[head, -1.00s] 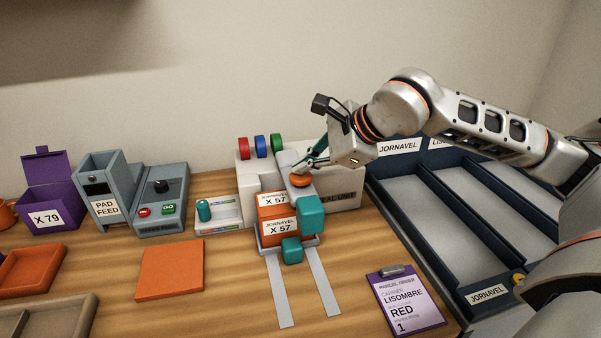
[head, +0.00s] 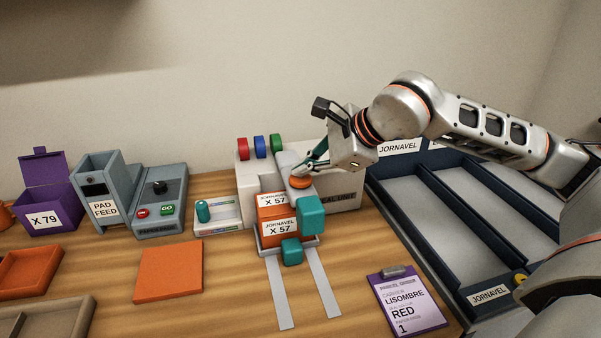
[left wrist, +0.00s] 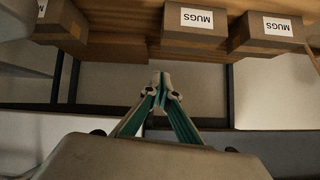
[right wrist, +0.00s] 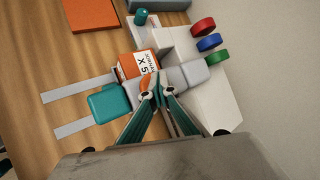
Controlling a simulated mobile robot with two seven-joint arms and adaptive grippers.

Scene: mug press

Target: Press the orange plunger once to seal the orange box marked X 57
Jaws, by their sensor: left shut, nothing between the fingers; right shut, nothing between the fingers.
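The orange plunger (head: 300,182) is on the unit's grey arm, above and right of the box. My right gripper (head: 298,172) is shut and empty, its fingertips at the top of the plunger; I cannot tell whether they touch. My left gripper (left wrist: 160,82) is shut and empty, away from the unit, seen only in the left wrist view.
Red, blue and green discs (head: 260,146) stand on the unit's back. Left are a pad feed (head: 105,200), a purple box (head: 48,205) and an orange pad (head: 169,270). A clipboard (head: 406,300) lies front right, near dark sorting bins (head: 440,215).

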